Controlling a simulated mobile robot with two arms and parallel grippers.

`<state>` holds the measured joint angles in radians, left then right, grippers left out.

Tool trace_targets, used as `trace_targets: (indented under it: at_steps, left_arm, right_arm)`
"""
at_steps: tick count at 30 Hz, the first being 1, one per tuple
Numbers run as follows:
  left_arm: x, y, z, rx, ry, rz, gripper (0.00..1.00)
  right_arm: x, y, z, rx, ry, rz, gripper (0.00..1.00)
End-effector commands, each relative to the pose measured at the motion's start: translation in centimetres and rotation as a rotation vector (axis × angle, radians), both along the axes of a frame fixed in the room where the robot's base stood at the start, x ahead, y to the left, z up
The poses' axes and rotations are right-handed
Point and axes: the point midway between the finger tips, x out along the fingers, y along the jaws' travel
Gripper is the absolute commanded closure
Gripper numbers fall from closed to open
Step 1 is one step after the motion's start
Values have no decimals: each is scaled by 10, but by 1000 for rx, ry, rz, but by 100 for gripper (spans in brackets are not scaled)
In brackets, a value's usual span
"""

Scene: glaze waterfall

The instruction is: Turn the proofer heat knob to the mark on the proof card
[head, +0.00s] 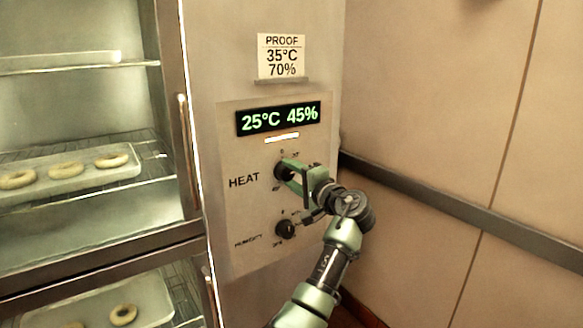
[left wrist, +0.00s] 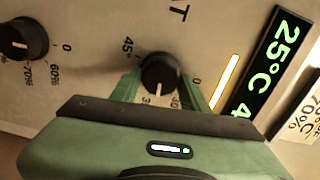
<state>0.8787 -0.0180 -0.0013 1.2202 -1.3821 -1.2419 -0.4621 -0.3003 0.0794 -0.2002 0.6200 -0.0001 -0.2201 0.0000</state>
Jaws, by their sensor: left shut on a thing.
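The proof card (head: 281,56) on the proofer front reads 35°C and 70%. The display (head: 278,117) below it reads 25°C 45%, and part of it shows in the left wrist view (left wrist: 283,62). The heat knob (head: 281,171) is black and sits beside the word HEAT. My left gripper (head: 290,174) is shut on the heat knob, with one green finger on each side of it. In the left wrist view the heat knob (left wrist: 160,72) shows between the fingertips, with a small light mark on its lower side; part of its printed scale is hidden by the gripper.
The humidity knob (head: 285,229) is just below the gripper, close to my wrist. A door handle (head: 187,150) stands left of the panel. Trays of dough rings (head: 62,178) are inside the cabinet. A wall rail (head: 440,196) runs along the right.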

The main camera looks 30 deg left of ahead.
Motion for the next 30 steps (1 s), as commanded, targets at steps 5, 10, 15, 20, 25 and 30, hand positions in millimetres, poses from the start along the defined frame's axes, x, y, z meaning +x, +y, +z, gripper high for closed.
trace_targets:
  at_steps: [5, 10, 15, 20, 25, 30]
  left_arm:
    - [1, -1, 4, 51, 112, -4, 95]
    - [1, 0, 3, 81, 188, -3, 95]
    - [1, 0, 1, 100, 233, -3, 95]
    - [1, -1, 0, 107, 250, -3, 95]
    - [1, -1, 0, 108, 254, -3, 95]
    - [1, -1, 0, 108, 253, -3, 95]
  right_arm:
    - [0, 0, 15, 0, 0, 0, 100]
    - [0, 0, 22, 0, 0, 0, 100]
    - [0, 0, 26, 0, 0, 0, 100]
    - [0, 0, 27, 0, 0, 0, 100]
    - [0, 0, 27, 0, 0, 0, 100]
    - [0, 0, 26, -1, 0, 0, 100]
